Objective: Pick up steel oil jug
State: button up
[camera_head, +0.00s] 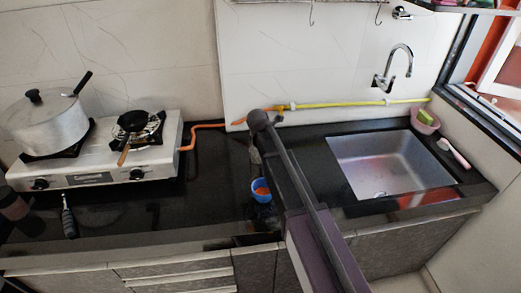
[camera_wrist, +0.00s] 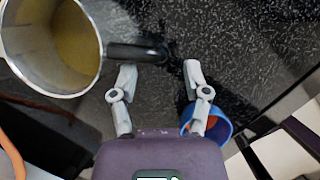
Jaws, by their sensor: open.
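The steel oil jug (camera_wrist: 97,38) is at the upper left of the wrist view, cut off by the frame edge. It is open-topped, with yellowish oil inside. Its black handle (camera_wrist: 137,52) points right, toward the space between my fingertips. My gripper (camera_wrist: 160,72) is open and empty, with its two grey fingers spread apart. The left fingertip appears close to the handle; I cannot tell whether they touch. In the head view, my gripper (camera_head: 255,155) is over the dark counter, partly hidden by my arm. I cannot make out the jug there.
A blue cup (camera_head: 262,196) with orange contents is near the counter's front; it also shows beside my right finger (camera_wrist: 220,128). A stove (camera_head: 95,178) with a pot (camera_head: 52,128) stands left, a sink (camera_head: 390,165) right. An orange hose (camera_head: 188,140) runs behind.

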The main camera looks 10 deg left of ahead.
jog(key=shift+f, duration=0.1)
dwell(0.3)
jog(key=shift+b+x, duration=2.4)
jog(key=shift+x, duration=0.15)
jog(key=shift+s, duration=0.1)
grip_shut()
